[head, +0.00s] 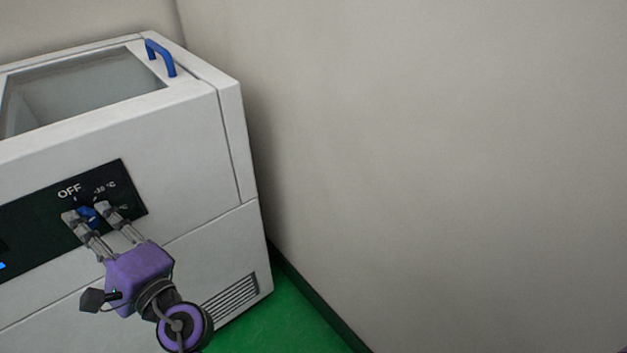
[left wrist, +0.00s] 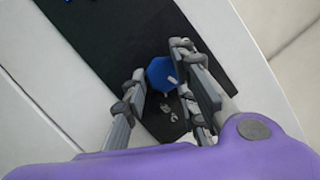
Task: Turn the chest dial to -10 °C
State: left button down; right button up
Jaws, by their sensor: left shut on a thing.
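The white chest (head: 185,130) stands at the left in the head view, with a black control panel (head: 35,218) on its front. The blue dial (head: 87,215) is on this panel below the "OFF" label, with a "°C" marking to its right. My left gripper (head: 88,212) is shut on the dial, one finger on each side. In the left wrist view the blue dial (left wrist: 160,74) shows between the fingers, with a white mark on its lower right edge. The other labels are partly hidden by the fingers. My right gripper is not in view.
The chest has a glass lid (head: 85,88) with a blue handle (head: 162,57) at its right end. A vent grille (head: 231,297) is low on the front. A bare wall (head: 430,150) stands close on the right, above a green floor (head: 285,318).

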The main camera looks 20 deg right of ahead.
pick_arm(q)
jog(key=shift+a+f+n+g, duration=0.1)
jog(key=shift+f+n+g, duration=0.2)
jog(key=shift+n, duration=0.4)
jog(key=shift+f+n+g, duration=0.2)
jog(key=shift+n+g, duration=0.2)
jog(key=shift+n, duration=0.3)
jog(key=c, duration=1.6)
grip_release()
jog(key=shift+o, duration=0.2)
jog(key=shift+r, duration=0.1)
jog(key=shift+r, duration=0.15)
